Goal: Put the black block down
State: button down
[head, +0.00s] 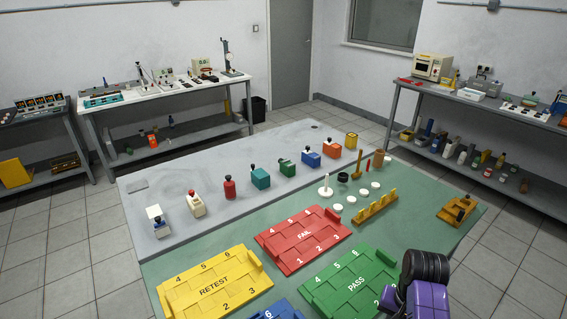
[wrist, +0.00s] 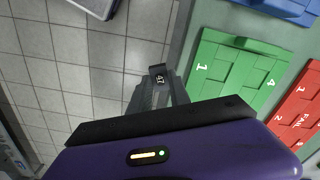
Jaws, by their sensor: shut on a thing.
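In the wrist view, a small dark block (wrist: 158,70) marked "47" shows at the tip of my gripper (wrist: 160,90). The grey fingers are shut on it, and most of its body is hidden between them. In this view it appears against the floor tiles by the table's edge, left of the green PASS tray (wrist: 232,75). I cannot tell its height. In the head view my purple hand is at the lower right, beside the green PASS tray (head: 352,284); the fingers and the block are out of sight there.
The red FAIL tray (head: 303,238), yellow RETEST tray (head: 214,284) and part of a blue tray (head: 278,311) lie on the green mat. Several knobbed blocks line the grey strip (head: 165,190). A yellow rack (head: 376,207), white discs and a yellow fixture (head: 456,210) stand farther back.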

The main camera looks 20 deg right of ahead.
jog(key=a+n, duration=0.2)
jog(key=a, duration=0.1)
jog(key=w+a+n+b, duration=0.1)
jog(key=a+n, duration=0.1)
jog(key=a, duration=0.1)
jog(key=a+f+n+b, duration=0.1)
jog(key=a+n, duration=0.1)
jog(key=a, duration=0.1)
jog(key=shift+w, duration=0.25)
jog(key=a+n, duration=0.1)
jog(key=a, duration=0.2)
jog(key=a+f+n+b, duration=0.1)
jog(key=a, duration=0.1)
jog(key=a+n, duration=0.1)
jog(key=a, duration=0.2)
jog(key=shift+a+f+b, duration=0.15)
jog(key=shift+a+b, duration=0.2)
jog(key=shift+b, duration=0.05)
jog(key=shift+d, duration=0.15)
